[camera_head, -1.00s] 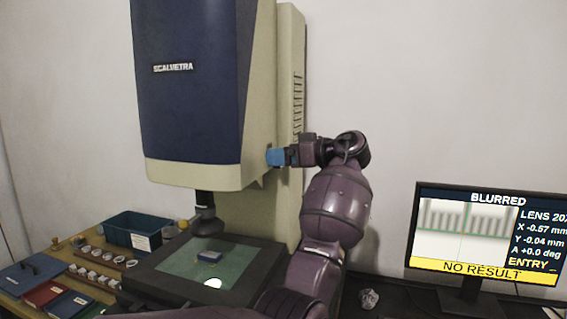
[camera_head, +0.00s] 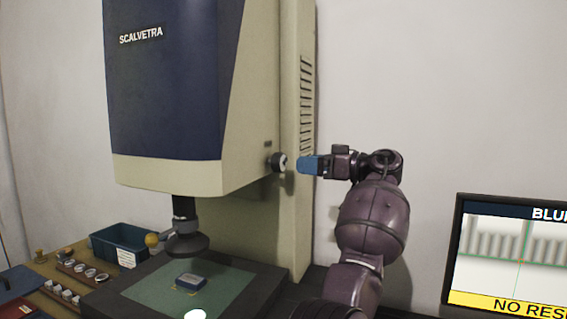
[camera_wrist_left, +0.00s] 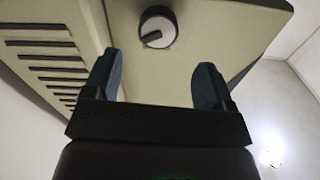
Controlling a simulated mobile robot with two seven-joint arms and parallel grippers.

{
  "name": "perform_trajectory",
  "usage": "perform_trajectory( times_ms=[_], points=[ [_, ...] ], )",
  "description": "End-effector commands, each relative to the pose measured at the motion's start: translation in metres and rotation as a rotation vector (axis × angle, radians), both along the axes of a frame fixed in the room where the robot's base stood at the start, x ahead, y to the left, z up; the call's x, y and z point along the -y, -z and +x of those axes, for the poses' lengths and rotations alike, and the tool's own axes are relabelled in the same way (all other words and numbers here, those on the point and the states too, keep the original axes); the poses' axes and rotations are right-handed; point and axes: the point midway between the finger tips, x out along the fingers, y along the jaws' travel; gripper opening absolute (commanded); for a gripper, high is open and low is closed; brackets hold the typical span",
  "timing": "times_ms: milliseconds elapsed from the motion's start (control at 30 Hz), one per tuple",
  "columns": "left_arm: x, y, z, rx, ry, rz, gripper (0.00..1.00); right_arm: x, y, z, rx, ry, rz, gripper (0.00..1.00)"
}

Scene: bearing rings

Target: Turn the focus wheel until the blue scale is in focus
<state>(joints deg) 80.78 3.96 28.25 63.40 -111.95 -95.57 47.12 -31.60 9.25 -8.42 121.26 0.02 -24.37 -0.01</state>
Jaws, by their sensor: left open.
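The focus wheel (camera_head: 279,161) is a small dark knob with a pale face on the right side of the measuring machine (camera_head: 165,95). It also shows in the left wrist view (camera_wrist_left: 158,28), ahead of my fingertips and roughly centred between them. My left gripper (camera_head: 308,164), with blue fingers, is open and empty to the right of the wheel, with a small gap. Its open fingers also show in the left wrist view (camera_wrist_left: 157,78). The blue scale (camera_head: 191,281) lies on the green stage under the lens. The monitor (camera_head: 512,258) shows blurred grey stripes. My right gripper is out of view.
A blue bin (camera_head: 118,246) and a wooden rack of several rings (camera_head: 80,271) stand left of the stage (camera_head: 250,291). The wall behind my left arm is bare. The monitor is cut off at the right edge.

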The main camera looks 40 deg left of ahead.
Motion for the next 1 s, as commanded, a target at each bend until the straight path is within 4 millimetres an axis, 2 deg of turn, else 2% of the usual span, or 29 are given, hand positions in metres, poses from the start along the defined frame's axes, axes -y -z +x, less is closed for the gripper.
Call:
perform_trajectory(
  times_ms=[200, 400, 600, 833, 867, 1000],
  points=[
    [-0.037, 0.0, -0.01, -0.001, -0.002, -0.001, 0.78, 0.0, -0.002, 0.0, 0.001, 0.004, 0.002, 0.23],
    [-0.06, 0.0, -0.015, -0.001, -0.001, -0.001, 0.78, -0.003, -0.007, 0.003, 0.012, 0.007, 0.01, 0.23],
    [-0.069, 0.002, -0.016, -0.003, 0.0, 0.0, 0.78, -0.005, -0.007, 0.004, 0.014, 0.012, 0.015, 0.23],
    [-0.069, 0.003, -0.016, -0.004, 0.001, 0.0, 0.78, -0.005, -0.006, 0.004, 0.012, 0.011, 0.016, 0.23],
    [-0.069, 0.003, -0.016, -0.004, 0.0, 0.0, 0.76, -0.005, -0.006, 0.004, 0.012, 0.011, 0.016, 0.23],
    [-0.069, 0.002, -0.016, -0.004, 0.0, -0.001, 0.55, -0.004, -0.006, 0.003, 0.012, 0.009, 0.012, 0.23]
  ],
)
